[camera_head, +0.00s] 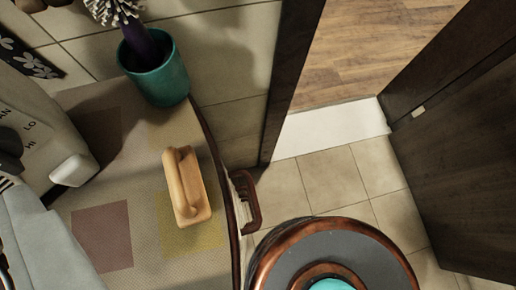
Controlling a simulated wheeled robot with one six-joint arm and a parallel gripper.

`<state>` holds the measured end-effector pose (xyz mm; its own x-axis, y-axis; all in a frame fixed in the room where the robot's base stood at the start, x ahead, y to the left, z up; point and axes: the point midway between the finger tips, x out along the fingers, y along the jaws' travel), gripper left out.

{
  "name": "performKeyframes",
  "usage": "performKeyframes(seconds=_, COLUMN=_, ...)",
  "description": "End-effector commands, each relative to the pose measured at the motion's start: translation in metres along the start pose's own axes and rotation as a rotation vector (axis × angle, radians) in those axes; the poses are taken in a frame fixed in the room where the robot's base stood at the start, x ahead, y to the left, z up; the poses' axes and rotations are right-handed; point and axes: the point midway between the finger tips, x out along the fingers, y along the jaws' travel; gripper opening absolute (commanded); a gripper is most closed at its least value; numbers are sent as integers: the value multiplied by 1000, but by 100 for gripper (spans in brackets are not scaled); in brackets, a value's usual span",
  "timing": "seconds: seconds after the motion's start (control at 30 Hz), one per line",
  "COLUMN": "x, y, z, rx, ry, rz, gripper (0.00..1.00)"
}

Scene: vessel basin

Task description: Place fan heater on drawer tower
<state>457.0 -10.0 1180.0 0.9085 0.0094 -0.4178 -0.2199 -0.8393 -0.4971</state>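The fan heater (45,135), a pale beige box with a dark knob and LO and HI markings, is at the left edge in the head camera view. It is cut off by the frame. It appears to rest on a patterned top (135,240) with coloured squares and a dark curved edge. A brown handle (248,203) shows beside that edge; I cannot tell whether this piece is the drawer tower. My gripper's fingers do not show, so I cannot see whether anything is held.
A wooden block with a grip (187,187) lies on the patterned top. A teal cup (160,80) with a brush stands at its far end. A grey-topped, copper-rimmed round thing fills the bottom. Tiled floor (330,178) leads to a doorway beside a dark door (460,170).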

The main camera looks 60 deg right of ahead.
Motion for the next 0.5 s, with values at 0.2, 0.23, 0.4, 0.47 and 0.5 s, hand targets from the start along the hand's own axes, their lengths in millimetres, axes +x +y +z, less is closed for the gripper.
performKeyframes(seconds=0.2, x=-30, y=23, z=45, rx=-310, ry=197, rz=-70, gripper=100)
performKeyframes(seconds=0.23, x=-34, y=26, z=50, rx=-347, ry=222, rz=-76, gripper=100)
performKeyframes(seconds=0.4, x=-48, y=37, z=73, rx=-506, ry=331, rz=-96, gripper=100)
performKeyframes(seconds=0.47, x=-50, y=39, z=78, rx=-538, ry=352, rz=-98, gripper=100)
performKeyframes(seconds=0.5, x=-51, y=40, z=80, rx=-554, ry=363, rz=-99, gripper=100)
